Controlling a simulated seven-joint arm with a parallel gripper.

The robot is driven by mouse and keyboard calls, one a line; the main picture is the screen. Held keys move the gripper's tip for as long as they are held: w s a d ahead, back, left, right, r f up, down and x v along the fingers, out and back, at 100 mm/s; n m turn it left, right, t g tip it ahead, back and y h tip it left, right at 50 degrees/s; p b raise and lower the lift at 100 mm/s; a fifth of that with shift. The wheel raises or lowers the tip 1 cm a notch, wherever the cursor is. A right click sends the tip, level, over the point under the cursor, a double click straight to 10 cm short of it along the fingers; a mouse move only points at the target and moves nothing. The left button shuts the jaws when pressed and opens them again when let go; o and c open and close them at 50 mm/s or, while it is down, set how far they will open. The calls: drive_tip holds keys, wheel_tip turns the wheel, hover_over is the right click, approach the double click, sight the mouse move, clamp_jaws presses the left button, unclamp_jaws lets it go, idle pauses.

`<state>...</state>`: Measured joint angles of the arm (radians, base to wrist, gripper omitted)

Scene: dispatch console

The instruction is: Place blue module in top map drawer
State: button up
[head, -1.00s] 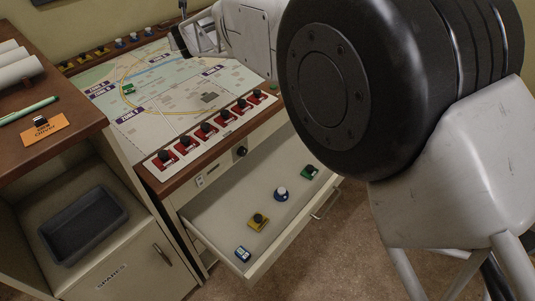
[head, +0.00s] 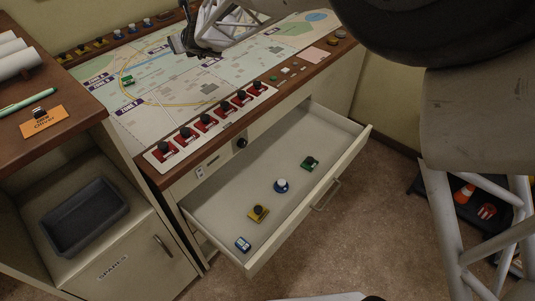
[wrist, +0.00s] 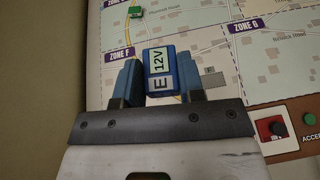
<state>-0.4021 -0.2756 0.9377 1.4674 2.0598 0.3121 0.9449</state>
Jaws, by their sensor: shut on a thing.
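My gripper (wrist: 157,78) is shut on a blue module (wrist: 161,66) with a white label reading "E 12V"; the module sits between the two fingers. In the head view my gripper (head: 180,42) is over the far left part of the map tabletop, and the module cannot be made out there. The drawer (head: 322,196) under the map top is pulled open.
Red switches (head: 204,122) line the console's front edge. A green piece (head: 127,80) lies on the map. A side cabinet at left holds a grey tray (head: 84,220) and an orange card (head: 44,122). The drawer has bare floor between its pieces and along its right.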

drive_tip(key=s+d+n+g+y, duration=0.2)
drive_tip(key=s+n+g, duration=0.1)
drive_tip(key=s, duration=0.8)
drive_tip(key=s+d+f+n+g+y, duration=0.15)
drive_tip(key=s+n+g, duration=0.25)
drive_tip(key=s, duration=0.6)
drive_tip(key=s+d+n+g+y, duration=0.1)
drive_tip(key=s+d+n+g, duration=0.15)
drive_tip(key=s, duration=0.85)
hover_over(218, 221)
wheel_tip(218, 221, down, 38)
drive_tip(key=shift+f+n+g, duration=0.25)
drive_tip(key=shift+f+g, duration=0.2)
drive_tip(key=shift+f, duration=0.15)
drive_tip(key=shift+f, duration=0.1)
drive_tip(key=shift+w+f, duration=0.1)
drive_tip(key=shift+f, duration=2.7)
drive_tip(key=shift+f, duration=2.1)
drive_tip(key=shift+f, duration=0.15)
